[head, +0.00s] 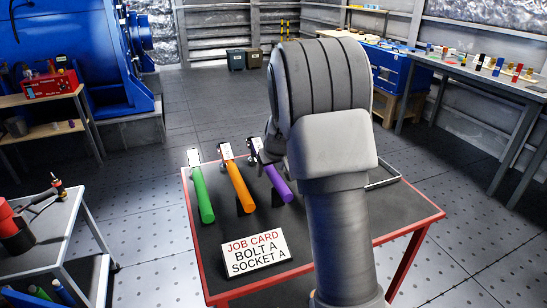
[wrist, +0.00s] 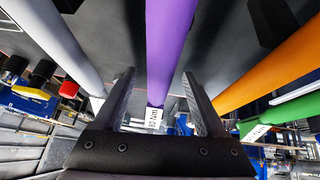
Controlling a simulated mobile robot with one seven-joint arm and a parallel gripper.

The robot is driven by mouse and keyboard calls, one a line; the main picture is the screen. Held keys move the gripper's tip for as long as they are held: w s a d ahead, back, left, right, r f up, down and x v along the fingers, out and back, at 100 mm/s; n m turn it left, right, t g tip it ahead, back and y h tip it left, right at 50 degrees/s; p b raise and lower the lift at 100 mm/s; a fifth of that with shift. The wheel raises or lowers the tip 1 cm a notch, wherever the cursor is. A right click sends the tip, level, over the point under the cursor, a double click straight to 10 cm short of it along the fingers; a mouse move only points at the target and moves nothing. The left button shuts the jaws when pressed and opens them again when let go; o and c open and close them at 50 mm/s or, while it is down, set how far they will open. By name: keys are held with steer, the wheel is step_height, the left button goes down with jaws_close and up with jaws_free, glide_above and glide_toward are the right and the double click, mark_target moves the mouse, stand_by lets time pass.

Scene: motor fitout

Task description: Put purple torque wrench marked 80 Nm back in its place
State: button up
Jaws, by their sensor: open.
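The purple torque wrench (head: 277,184) lies on the red-edged table, to the right of an orange wrench (head: 238,182) and a green wrench (head: 203,190). In the wrist view, the purple wrench (wrist: 168,40) runs between the two fingers of my gripper (wrist: 158,76). The fingers are apart, with a visible gap on each side of the wrench. A white tag on it seems to read 80 Nm. In the head view my arm hides most of my gripper and part of the purple wrench's upper end.
A job card (head: 255,252) reading "BOLT A SOCKET A" stands at the table's front. A grey frame (head: 386,178) lies at the table's right. A bench (head: 480,80) with small parts stands at the back right, and a grey cart (head: 50,235) at the left.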

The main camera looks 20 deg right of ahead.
steer(key=p+v, duration=0.3)
steer(key=v, duration=1.4)
steer(key=shift+r, duration=0.15)
steer(key=s+a+r+p, duration=0.3)
steer(key=s+r, duration=0.1)
steer(key=s, duration=0.5)
steer(key=s+a+r+p, duration=0.4)
steer(key=s+r, duration=0.1)
steer(key=s, duration=0.4)
steer(key=s+a+r+g+y+p, duration=0.1)
steer(key=s+a+r+p, duration=0.3)
steer(key=s, duration=0.5)
steer(key=shift+s+r, duration=0.3)
steer(key=shift+r, duration=0.3)
